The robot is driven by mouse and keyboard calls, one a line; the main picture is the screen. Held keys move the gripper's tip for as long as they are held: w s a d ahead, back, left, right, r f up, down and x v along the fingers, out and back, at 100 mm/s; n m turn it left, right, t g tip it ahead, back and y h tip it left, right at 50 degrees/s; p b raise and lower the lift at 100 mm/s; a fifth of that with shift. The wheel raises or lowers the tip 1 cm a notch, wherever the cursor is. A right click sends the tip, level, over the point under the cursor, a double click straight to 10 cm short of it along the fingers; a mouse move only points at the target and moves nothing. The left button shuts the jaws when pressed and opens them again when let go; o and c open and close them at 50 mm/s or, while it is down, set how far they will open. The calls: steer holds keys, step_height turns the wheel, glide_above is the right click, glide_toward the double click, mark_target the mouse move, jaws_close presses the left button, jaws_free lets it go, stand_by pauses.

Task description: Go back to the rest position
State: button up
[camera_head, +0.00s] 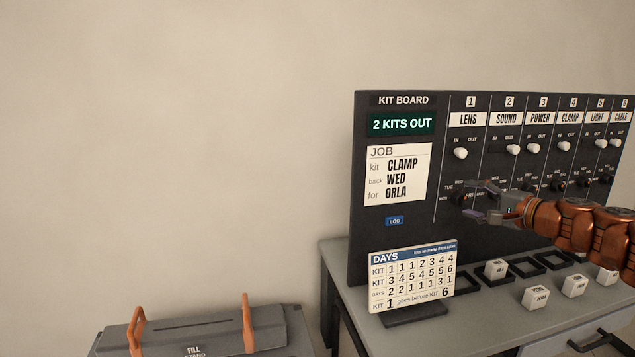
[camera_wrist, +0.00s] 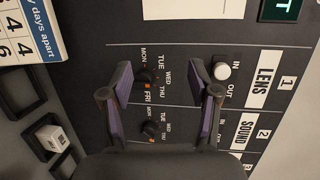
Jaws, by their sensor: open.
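My gripper (camera_head: 472,200) is open and empty in front of the kit board (camera_head: 400,250), by the LENS column's day dial. In the wrist view, its two purple-padded fingers (camera_wrist: 160,80) stand apart. The LENS dial (camera_wrist: 144,74) shows between them; I cannot tell whether they touch the board. The white LENS switch (camera_wrist: 222,71) sits on the IN side, just beyond one fingertip. The SOUND dial (camera_wrist: 150,129) is farther down in that view. My copper arm comes in from the right and covers the lower right of the board.
The board's display (camera_head: 402,124) reads 2 KITS OUT, above a job card (camera_head: 398,174). A DAYS card (camera_head: 412,275) stands on the grey table (camera_head: 345,290). White labelled cubes (camera_head: 536,297) and black square frames lie there. A grey case (camera_head: 190,335) with orange handles is lower left.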

steer(key=s+a+f+n+g+y, duration=0.1)
steer(key=s+a+n+g, duration=0.4)
steer(key=a, duration=0.7)
steer(key=s+a+f+n+g+y, duration=0.1)
steer(key=s+a+n+g, duration=0.15)
steer(key=s+a, duration=0.65)
steer(key=s+a+f+n+g+h, duration=0.1)
steer(key=s+a+f+n+g, duration=0.15)
steer(key=s+a+f, duration=0.35)
steer(key=s+f+n+g+h, duration=0.35)
steer(key=s+f, duration=0.35)
steer(key=s, duration=0.6)
steer(key=s+d+f+g+h, duration=0.1)
steer(key=s+d+f+h, duration=0.1)
steer(key=s, duration=0.5)
steer(key=s+d+f+g+h, duration=0.1)
steer(key=s+d+f+h, duration=0.2)
steer(key=s+d, duration=0.3)
steer(key=shift+s+f+g, duration=0.35)
steer(key=shift+s+f, duration=0.5)
steer(key=shift+s, duration=0.15)
steer(key=shift+d+m, duration=0.1)
steer(key=shift+m, duration=0.15)
